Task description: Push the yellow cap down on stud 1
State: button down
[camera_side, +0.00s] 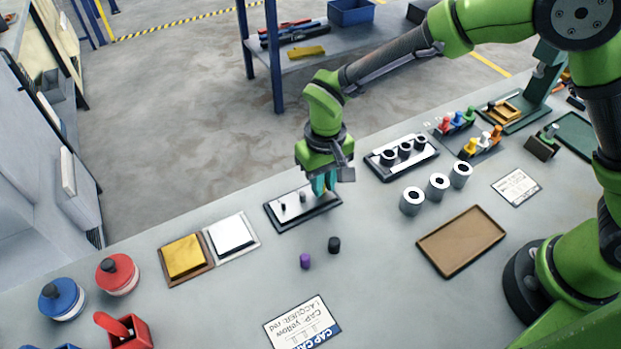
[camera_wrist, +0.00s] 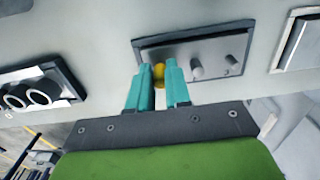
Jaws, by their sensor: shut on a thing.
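My gripper (camera_side: 325,187) points down over the right end of the stud plate (camera_side: 318,206) in the side view. In the wrist view, the teal fingers of my gripper (camera_wrist: 159,75) are shut on the yellow cap (camera_wrist: 159,70). The fingers hide the cap in the side view, and whether it sits on a stud or just above one cannot be told. Two bare grey studs show on the plate, a nearer one (camera_wrist: 197,72) and a farther one (camera_wrist: 232,60) in the wrist view. No stud numbers are legible.
A purple cap (camera_side: 305,260) and a black cap (camera_side: 334,244) stand in front of the plate. A rack with several ringed cylinders (camera_side: 404,151) lies to the right, with loose white cylinders (camera_side: 437,187) nearby. A brown tray (camera_side: 460,240) and a card (camera_side: 302,325) lie nearer.

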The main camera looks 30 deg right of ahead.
aim_at(328, 196)
jog(key=shift+f, duration=0.15)
jog(key=c, duration=1)
grip_release()
notch_tip(328, 196, up, 17)
jog(key=shift+f, duration=0.1)
jog(key=s+d+r+m+t, duration=0.1)
jog(key=s+d+t, duration=0.1)
jog(key=s+d, duration=0.3)
jog(key=s+d+r+m+t+y, duration=0.1)
jog(key=s+d+r+t, duration=0.1)
jog(key=s+d, duration=0.3)
jog(key=s+d+r+m+t+y, duration=0.1)
jog(key=s+d+r+m+t, duration=0.1)
jog(key=d, duration=0.8)
jog(key=shift+s+d+r+t, duration=0.15)
jog(key=shift+s+t, duration=0.15)
jog(key=shift+s, duration=0.4)
jog(key=shift+s+d+r+t, duration=0.15)
jog(key=shift+s+t, duration=0.15)
jog(key=shift+s, duration=0.4)
